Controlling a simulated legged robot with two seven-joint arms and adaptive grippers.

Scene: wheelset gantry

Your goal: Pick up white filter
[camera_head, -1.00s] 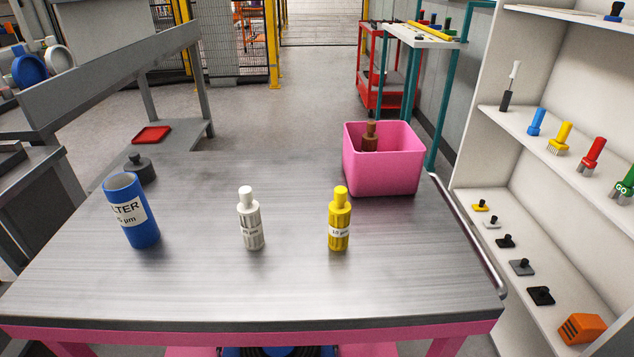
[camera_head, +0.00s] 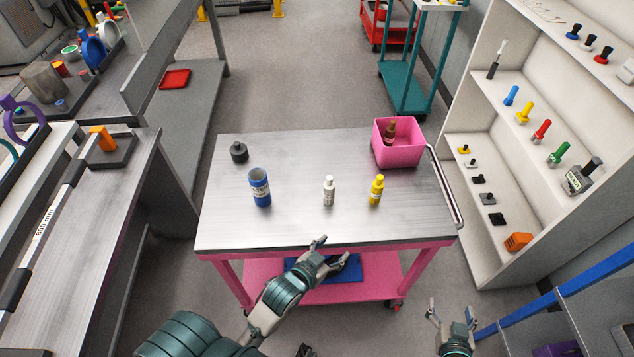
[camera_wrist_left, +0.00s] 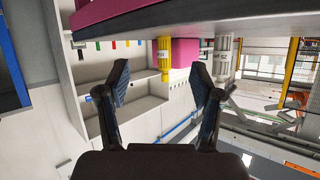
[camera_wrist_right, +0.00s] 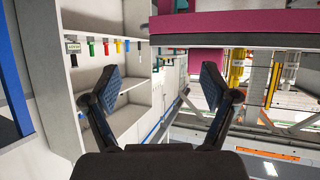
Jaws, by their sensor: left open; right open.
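The white filter (camera_head: 329,191) stands upright on the cart's metal top, between the blue filter cup (camera_head: 260,187) and the yellow filter (camera_head: 376,190). My left gripper (camera_head: 334,251) is open and empty at the cart's front edge, apart from the white filter and on the near side of it. In the left wrist view the white filter (camera_wrist_left: 222,62) shows beyond the open fingers, near the right finger. My right gripper (camera_head: 451,308) is open and empty to the right of the cart, well away from the filters.
A pink bin (camera_head: 397,152) with a brown filter (camera_head: 390,133) inside stands at the cart top's back right. A dark round piece (camera_head: 239,152) lies at the back left. A white shelf (camera_head: 487,220) stands right of the cart. The cart top (camera_head: 300,228) is clear before the filters.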

